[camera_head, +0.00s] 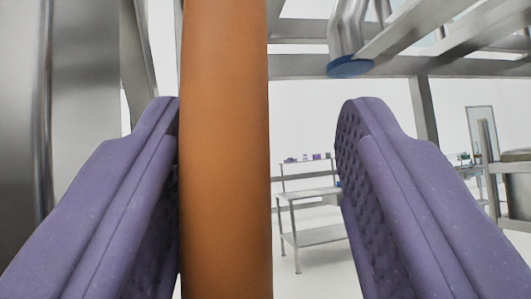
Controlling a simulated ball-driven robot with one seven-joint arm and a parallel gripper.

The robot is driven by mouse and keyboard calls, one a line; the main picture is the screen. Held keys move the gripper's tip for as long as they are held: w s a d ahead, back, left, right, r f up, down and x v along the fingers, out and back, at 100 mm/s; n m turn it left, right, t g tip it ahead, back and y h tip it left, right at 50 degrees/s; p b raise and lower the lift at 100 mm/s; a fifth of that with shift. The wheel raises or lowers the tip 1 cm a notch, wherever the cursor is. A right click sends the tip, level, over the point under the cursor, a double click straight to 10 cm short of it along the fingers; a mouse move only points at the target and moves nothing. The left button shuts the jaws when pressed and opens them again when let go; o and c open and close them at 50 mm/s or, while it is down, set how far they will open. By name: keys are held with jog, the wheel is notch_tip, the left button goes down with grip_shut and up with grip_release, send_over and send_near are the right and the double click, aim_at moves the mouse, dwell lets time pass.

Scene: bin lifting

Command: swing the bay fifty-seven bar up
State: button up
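An orange-brown bar (225,150) stands upright in the head camera view, running from the top edge to the bottom edge. Its ends are out of view, and no bay number shows. My gripper (257,110) has two purple padded fingers, spread apart. The bar stands between them, close against or touching the left finger. A wide gap separates the bar from the right finger. I cannot tell whether the left finger touches it.
A large metal surface (95,100) fills the left side. Metal beams (400,66) and a pipe with a blue end (350,67) are overhead. A shelved metal table (318,236) stands behind, with open floor around it. Metal equipment (515,185) is at the right edge.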

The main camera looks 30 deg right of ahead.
jog(key=b+v, duration=0.1)
jog(key=v, duration=0.7)
jog(key=shift+w, duration=0.1)
dwell(0.7)
